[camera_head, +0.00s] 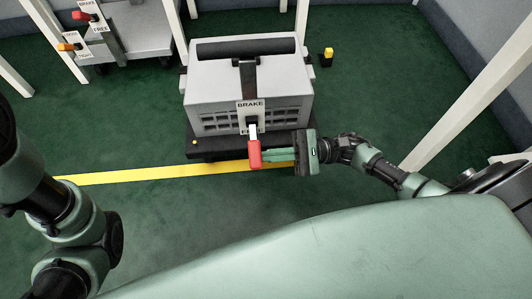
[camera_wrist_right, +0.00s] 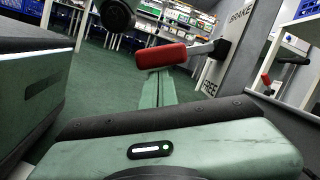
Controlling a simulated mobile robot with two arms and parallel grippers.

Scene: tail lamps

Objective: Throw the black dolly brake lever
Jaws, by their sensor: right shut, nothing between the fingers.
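The black dolly (camera_head: 215,146) stands in the middle of the head view under a grey crate. Its brake lever has a red grip (camera_head: 254,153) on a pale shaft, below a white plate (camera_head: 250,107) marked BRAKE; the lower word is mostly hidden by the lever. The grip points down towards me. My right gripper (camera_head: 272,154) is shut and empty, its fingertips just right of the red grip. In the right wrist view the red grip (camera_wrist_right: 160,54) lies across the fingertips (camera_wrist_right: 157,80); I cannot tell whether they touch. My left arm shows, but its gripper is out of view.
The grey crate (camera_head: 225,85) with a black strap sits on the dolly. A grey cart (camera_head: 135,30) with red and orange levers stands at the upper left. A small yellow-topped block (camera_head: 327,57) is behind right. White posts frame the area. A yellow line (camera_head: 115,177) crosses the open green floor.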

